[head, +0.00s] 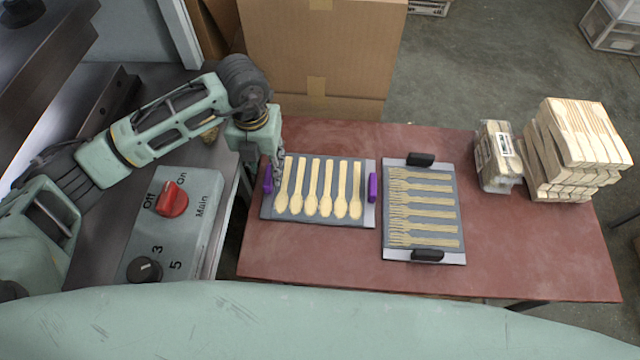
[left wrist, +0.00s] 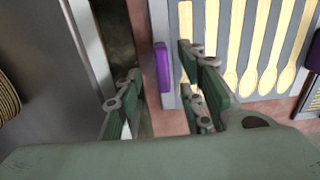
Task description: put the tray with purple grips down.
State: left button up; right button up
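The tray with purple grips (head: 266,212) lies flat on the red table, with a row of wooden spoons on it. Its left purple grip (head: 267,180) and right purple grip (head: 372,187) stand at its two sides. My left gripper (head: 277,160) is at the tray's upper left corner, close to the left grip. In the left wrist view my left gripper (left wrist: 160,85) is open, its fingers wide apart. The left purple grip (left wrist: 161,67) shows between them with gaps on both sides; the right-hand finger overlaps the tray's edge. My right gripper is not in view.
A tray with black grips (head: 424,256) holds wooden forks just right of it. Stacked wooden pieces (head: 575,140) and a wrapped bundle (head: 497,155) stand at the right. A control box (head: 170,225) is at the left, a cardboard box (head: 318,55) behind. The table's front right is clear.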

aim_at(268, 175)
pick_arm(q)
jog(key=shift+s+d+f, duration=0.1)
jog(key=shift+f, duration=0.9)
jog(key=shift+s+d+f, duration=0.1)
jog(key=shift+f, duration=0.85)
grip_shut()
jog(key=shift+r, duration=0.1)
